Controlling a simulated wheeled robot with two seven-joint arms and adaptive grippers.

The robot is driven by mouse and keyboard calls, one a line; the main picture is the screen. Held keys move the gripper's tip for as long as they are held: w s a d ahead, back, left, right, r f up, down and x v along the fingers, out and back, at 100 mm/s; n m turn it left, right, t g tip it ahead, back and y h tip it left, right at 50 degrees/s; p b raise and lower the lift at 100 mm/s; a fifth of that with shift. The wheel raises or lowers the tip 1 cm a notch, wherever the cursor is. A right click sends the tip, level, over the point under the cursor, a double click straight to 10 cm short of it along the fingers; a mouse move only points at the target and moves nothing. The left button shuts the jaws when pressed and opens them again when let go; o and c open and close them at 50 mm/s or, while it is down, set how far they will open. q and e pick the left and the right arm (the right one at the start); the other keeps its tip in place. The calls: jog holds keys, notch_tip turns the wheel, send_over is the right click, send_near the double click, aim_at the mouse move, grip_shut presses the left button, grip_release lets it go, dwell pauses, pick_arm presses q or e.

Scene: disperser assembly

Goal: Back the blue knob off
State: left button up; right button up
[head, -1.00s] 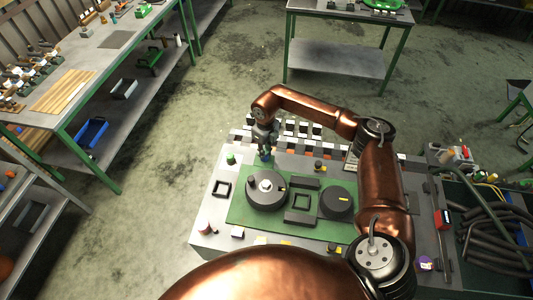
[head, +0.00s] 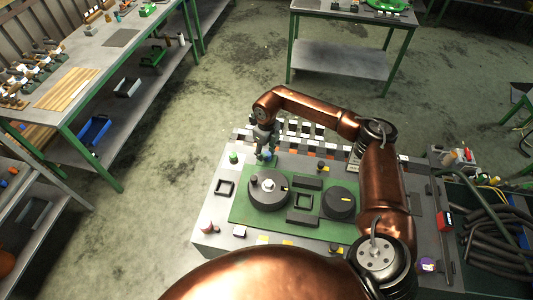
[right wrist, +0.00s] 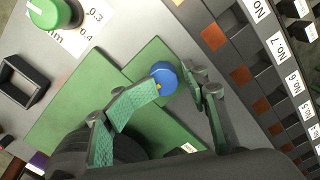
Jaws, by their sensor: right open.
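The blue knob (right wrist: 163,78) shows in the right wrist view as a round blue disc over the green plate (right wrist: 75,120). My right gripper (right wrist: 168,92) is open, with one green-padded finger on each side of the knob. The knob lies between or just beyond the fingertips; I cannot tell whether either finger touches it. In the head view my right gripper (head: 266,154) points down at the back edge of the green plate (head: 240,208), and it mostly hides the knob there. My left gripper is not in view.
Two dark round drums (head: 268,201) (head: 338,203) stand on the green plate. A green knob (right wrist: 48,12) and a black square frame (right wrist: 20,82) sit left of it. A row of numbered compartments (right wrist: 275,80) runs close by the gripper.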

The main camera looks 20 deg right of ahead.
jog(key=shift+d, duration=0.15)
jog(key=shift+r, duration=0.45)
notch_tip(320, 180, up, 11)
jog(key=shift+r, duration=0.1)
dwell(0.5)
